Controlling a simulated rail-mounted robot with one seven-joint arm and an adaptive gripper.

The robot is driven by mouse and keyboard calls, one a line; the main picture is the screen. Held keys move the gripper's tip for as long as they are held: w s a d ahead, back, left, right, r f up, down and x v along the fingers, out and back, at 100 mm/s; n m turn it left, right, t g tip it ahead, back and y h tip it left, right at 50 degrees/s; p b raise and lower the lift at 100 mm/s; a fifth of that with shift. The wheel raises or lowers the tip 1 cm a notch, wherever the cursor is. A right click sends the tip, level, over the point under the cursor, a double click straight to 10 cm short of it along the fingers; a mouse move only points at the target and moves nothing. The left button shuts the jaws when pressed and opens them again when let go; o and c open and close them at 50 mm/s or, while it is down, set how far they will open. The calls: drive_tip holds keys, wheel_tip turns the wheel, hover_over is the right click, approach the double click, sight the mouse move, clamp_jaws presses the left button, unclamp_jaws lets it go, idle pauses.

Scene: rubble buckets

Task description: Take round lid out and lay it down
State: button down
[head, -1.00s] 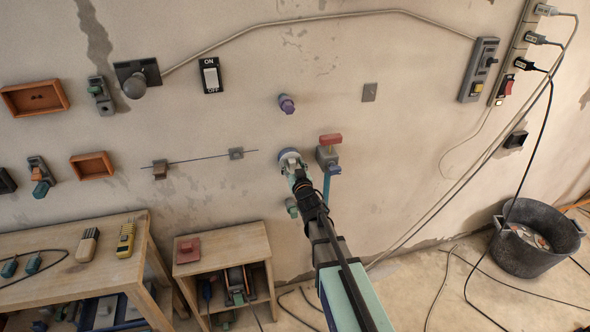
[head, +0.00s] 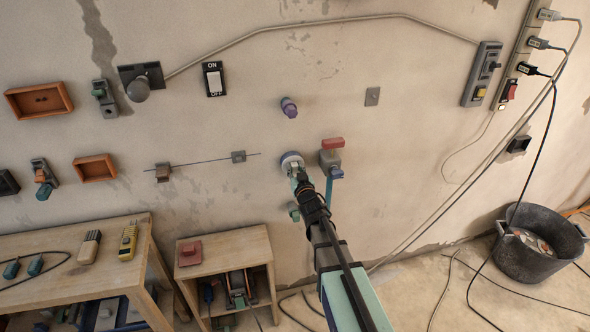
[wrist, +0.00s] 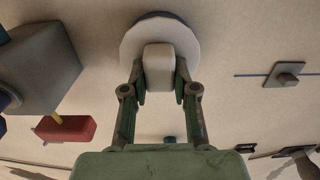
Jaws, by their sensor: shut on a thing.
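The round lid (head: 289,158) is a pale disc with a blue-dark edge, at the wall in the middle of the head view. In the wrist view the lid (wrist: 131,40) fills the top centre, with a pale block-like knob facing me. My gripper (wrist: 158,76) is shut on this knob, one finger on each side. In the head view my gripper (head: 297,175) reaches up to the lid from below. Whether the lid still touches the wall is hard to tell. What lies behind it is hidden.
A red-handled valve (head: 331,159) sits just right of the lid. A purple knob (head: 289,107) is above. A small wooden stand (head: 225,246) with a red block on top and a wooden table (head: 75,250) are lower left. A dark bucket (head: 540,260) stands lower right.

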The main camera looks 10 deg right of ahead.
sight(295, 169)
drive_tip(key=shift+s, duration=0.2)
drive_tip(key=shift+s, duration=0.6)
drive_tip(key=shift+s+d, duration=0.1)
drive_tip(key=shift+s, duration=0.7)
drive_tip(key=shift+s, duration=0.5)
